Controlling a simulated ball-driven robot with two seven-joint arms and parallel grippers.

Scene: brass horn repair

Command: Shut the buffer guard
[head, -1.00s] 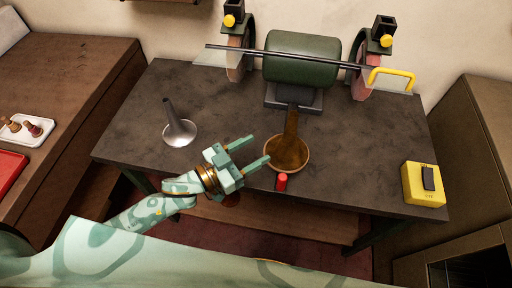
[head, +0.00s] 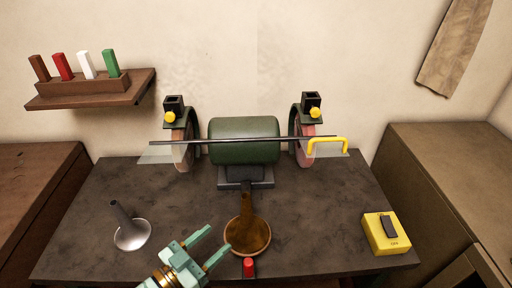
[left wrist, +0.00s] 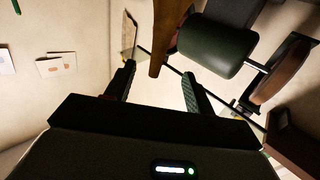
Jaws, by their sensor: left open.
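The buffer has a dark green motor (head: 244,141) with a wheel at each end, at the back middle of the bench. Its guard shows as a long dark bar (head: 270,140) across the front of the motor, with clear panels at both ends and a yellow handle (head: 328,145) at the right. Whether it is fully raised or lowered is hard to tell. My left gripper (head: 218,240) is open and empty at the front of the bench, well short of the handle. The motor (left wrist: 215,45) also shows beyond its fingers in the left wrist view. My right gripper is out of view.
A brass bell piece (head: 247,236) is just right of my left gripper, with a red-topped thing (head: 249,267) in front. A grey funnel-like bell (head: 131,235) stands left. A yellow switch box (head: 385,235) sits right. A wall shelf (head: 92,94) holds coloured bars.

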